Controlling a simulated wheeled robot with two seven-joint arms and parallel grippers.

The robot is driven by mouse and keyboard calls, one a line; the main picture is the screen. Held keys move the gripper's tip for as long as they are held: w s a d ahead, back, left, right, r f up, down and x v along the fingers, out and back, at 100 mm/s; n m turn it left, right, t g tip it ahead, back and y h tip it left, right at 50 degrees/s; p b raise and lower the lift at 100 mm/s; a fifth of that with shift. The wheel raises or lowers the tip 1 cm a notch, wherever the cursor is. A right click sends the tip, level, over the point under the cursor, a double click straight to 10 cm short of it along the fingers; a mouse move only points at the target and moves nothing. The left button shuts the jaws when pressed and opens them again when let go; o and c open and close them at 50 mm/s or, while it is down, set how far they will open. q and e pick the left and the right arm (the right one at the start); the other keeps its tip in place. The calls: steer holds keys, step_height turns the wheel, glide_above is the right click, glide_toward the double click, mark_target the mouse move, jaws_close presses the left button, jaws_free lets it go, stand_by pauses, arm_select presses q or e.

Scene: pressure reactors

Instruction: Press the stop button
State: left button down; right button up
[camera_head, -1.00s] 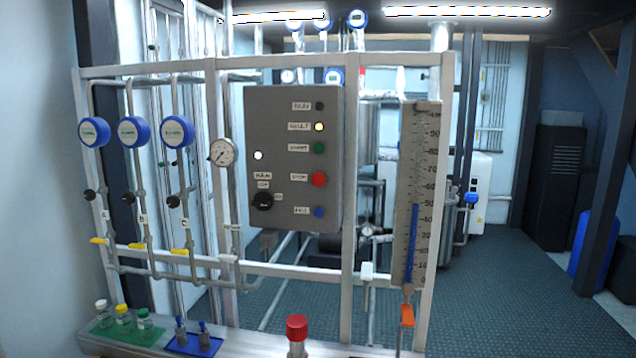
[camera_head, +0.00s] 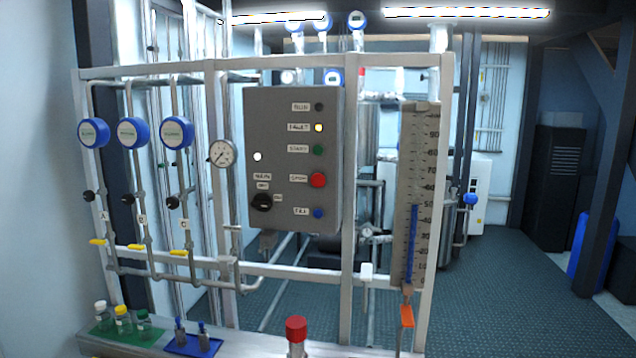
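The stop button (camera_head: 317,180) is a round red button on the right side of the grey control panel (camera_head: 275,160), beside a small white label. Above it on the panel are the green start button (camera_head: 319,150), a lit yellow fault lamp (camera_head: 319,128) and a dark run lamp (camera_head: 320,107). Below it is a blue fill button (camera_head: 318,213). A black rotary main switch (camera_head: 262,202) is at the lower left of the panel, and a white lamp (camera_head: 257,156) glows above it. Neither of my grippers is in view.
The panel hangs on a white pipe frame (camera_head: 349,220). Blue-rimmed gauges (camera_head: 134,133) and yellow valve handles (camera_head: 136,247) are at the left; a level scale (camera_head: 413,195) is at the right. A red-capped item (camera_head: 296,330) and vials (camera_head: 123,318) stand on the front ledge.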

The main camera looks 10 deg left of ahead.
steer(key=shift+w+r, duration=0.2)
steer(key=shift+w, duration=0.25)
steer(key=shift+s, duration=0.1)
